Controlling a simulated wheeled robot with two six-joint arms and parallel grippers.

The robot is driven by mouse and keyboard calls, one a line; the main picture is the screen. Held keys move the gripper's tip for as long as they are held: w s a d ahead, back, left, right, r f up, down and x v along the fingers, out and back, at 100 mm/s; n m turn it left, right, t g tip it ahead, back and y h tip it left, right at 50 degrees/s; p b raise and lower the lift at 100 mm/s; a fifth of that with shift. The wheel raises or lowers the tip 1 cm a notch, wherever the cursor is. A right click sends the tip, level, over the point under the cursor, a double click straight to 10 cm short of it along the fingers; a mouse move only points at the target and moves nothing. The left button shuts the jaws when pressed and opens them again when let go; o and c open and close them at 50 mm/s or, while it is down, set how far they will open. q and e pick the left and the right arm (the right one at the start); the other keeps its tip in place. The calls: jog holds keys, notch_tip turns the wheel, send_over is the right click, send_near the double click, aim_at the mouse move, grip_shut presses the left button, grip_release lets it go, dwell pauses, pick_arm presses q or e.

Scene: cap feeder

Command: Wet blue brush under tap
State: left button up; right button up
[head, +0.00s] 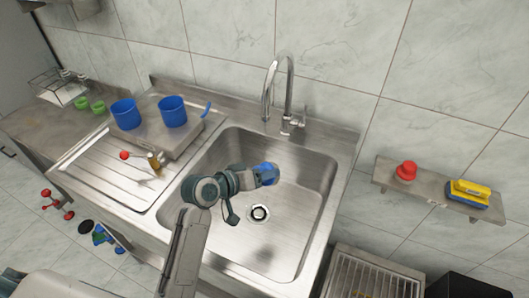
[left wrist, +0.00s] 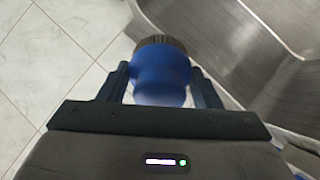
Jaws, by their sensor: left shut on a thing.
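My left gripper (head: 258,178) is over the sink basin (head: 300,180), shut on the blue brush (head: 268,173). In the left wrist view the blue brush (left wrist: 160,75) sits between the two fingers of the gripper (left wrist: 162,90), its dark bristle end pointing away. The tap (head: 288,95) stands at the back of the sink, its curved spout above and beyond the brush. The brush is apart from the spout. I see no water running. My right gripper is not in view.
A red-tipped object (head: 155,162) lies on the drainboard. A wall shelf (head: 430,192) at right holds a red item (head: 406,171) and a yellow-blue sponge (head: 469,193). The basin is otherwise clear.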

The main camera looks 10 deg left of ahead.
pick_arm(q)
jog(key=s+d+r+p, duration=0.1)
jog(key=s+r+p, duration=0.3)
jog(key=s+p, duration=0.1)
jog(key=shift+d, duration=0.2)
jog(key=shift+w, duration=0.1)
dwell(0.4)
